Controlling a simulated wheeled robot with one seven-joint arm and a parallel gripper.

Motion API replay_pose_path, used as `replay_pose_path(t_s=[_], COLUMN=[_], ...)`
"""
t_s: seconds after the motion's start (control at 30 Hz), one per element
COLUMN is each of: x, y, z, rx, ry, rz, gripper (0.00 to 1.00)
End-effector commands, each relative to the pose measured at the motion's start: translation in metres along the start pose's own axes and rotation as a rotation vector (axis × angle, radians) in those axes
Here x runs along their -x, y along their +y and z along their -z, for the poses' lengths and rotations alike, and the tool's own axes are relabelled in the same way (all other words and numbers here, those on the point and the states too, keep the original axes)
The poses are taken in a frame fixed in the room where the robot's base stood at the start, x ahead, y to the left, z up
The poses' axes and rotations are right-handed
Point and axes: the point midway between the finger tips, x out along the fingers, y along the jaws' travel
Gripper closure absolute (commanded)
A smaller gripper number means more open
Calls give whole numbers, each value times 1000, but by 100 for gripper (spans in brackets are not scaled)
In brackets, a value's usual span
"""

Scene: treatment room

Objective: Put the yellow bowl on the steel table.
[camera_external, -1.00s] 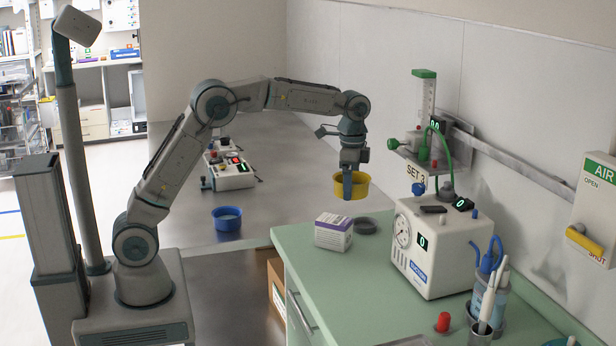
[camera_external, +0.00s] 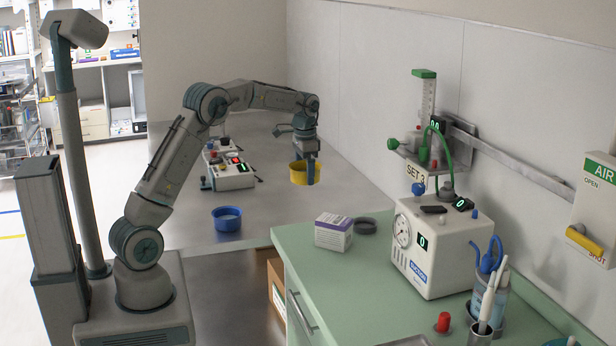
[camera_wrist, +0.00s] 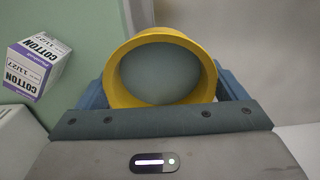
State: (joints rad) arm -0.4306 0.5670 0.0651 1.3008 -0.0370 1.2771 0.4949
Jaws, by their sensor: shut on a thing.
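The yellow bowl (camera_external: 300,174) is in my gripper (camera_external: 311,172), at the end of my outstretched arm. In the external view the bowl appears in front of the steel table (camera_external: 340,190) and seems to be held above it; the exact height is hard to tell. In the wrist view the bowl (camera_wrist: 116,78) sits between the two blue fingers of my gripper (camera_wrist: 160,92), its round mouth facing the camera. The fingers are shut on it.
A blue bowl (camera_external: 227,219) and a white device (camera_external: 232,175) stand on the steel table. Right of the white device, the steel top is clear.

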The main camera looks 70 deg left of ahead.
Motion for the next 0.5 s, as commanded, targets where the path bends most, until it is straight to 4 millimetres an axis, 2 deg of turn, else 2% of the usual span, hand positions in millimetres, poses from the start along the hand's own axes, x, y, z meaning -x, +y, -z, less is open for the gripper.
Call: replay_pose_path(t_s=[0.1,0.2,0.3,0.5], x=[-27,-45,-54,-59], y=[0,0,0,-5], z=[-1,0,0,0], rx=[0,-1,-1,0], ry=[-2,-3,1,1], rz=[-1,-1,0,1], gripper=[33,33,33,33])
